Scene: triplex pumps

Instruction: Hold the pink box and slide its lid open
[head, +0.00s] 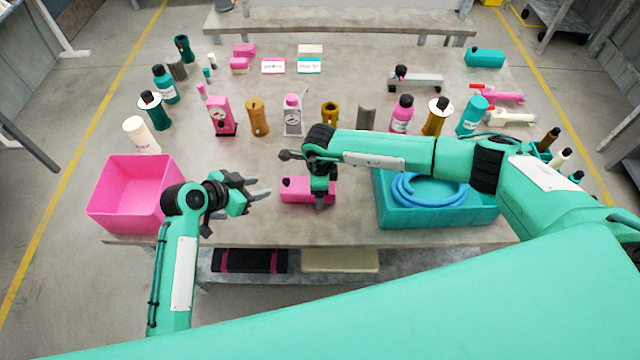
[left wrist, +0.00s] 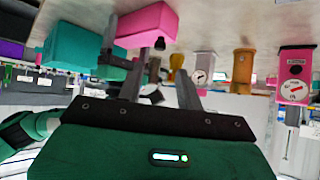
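The pink box (head: 296,190) lies on the table's near middle, a black knob (head: 286,181) near its left end. The box also shows at the top of the left wrist view (left wrist: 150,22), its knob (left wrist: 160,43) towards the camera. My right gripper (head: 321,199) points down over the box's right part, one finger in front of its near side; it appears shut on the box, its far finger hidden. My left gripper (head: 261,187) is open and empty, left of the box and apart from it. Its spread fingers (left wrist: 163,72) show in the left wrist view.
An open pink bin (head: 110,207) stands left, and a teal crate (head: 440,215) with a blue hose (head: 430,190) stands right of the box. Bottles, gauges and pump parts line the table behind. The table (head: 255,225) is clear in front of the box.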

